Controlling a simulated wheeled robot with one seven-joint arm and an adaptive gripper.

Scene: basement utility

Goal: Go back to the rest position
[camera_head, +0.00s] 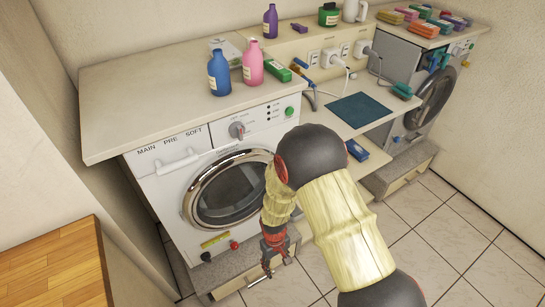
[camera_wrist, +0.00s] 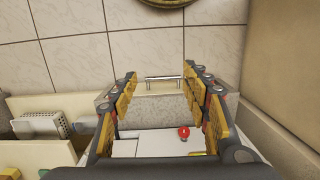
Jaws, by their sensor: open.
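My gripper (camera_head: 268,270) hangs low in front of the white washing machine (camera_head: 172,205), by the base drawer under it, in the head view. In the wrist view my gripper (camera_wrist: 160,82) has its two padded fingers spread wide apart, with nothing held between them. Beyond the fingers are a drawer front with a metal handle (camera_wrist: 163,78) and the tiled floor. My arm reaches down from the right and hides part of the machine's right side.
A red knob (camera_head: 235,245) sticks out low on the washing machine. A blue bottle (camera_head: 219,74) and a pink bottle (camera_head: 253,66) stand on the worktop (camera_head: 140,95). A wooden surface (camera_head: 55,270) is at the left. Tiled floor (camera_head: 440,235) lies open at the right.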

